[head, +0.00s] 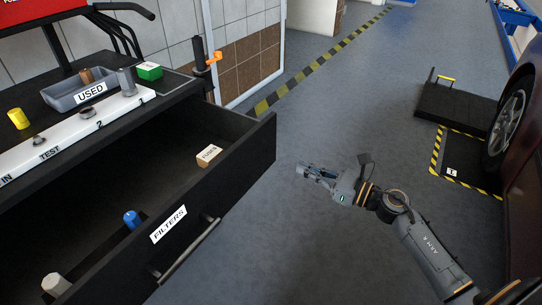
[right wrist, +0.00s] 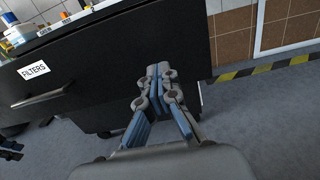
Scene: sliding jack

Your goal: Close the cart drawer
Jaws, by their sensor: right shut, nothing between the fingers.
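The black cart drawer (head: 222,180), labelled FILTERS, is pulled out in the head view, with its inside showing. Its front has a grey bar handle (head: 190,250); drawer front (right wrist: 110,75) and handle also show in the right wrist view. Inside lie a small tan box (head: 208,155), a blue-capped item (head: 131,218) and a pale cylinder (head: 55,284). My right gripper (head: 302,169) is shut and empty, to the right of the drawer's far end in the head view. In the right wrist view its fingertips (right wrist: 158,70) point at the drawer front's right part; contact cannot be told.
A car wheel (head: 508,122) and black ramp (head: 455,105) stand at right. The floor between is clear.

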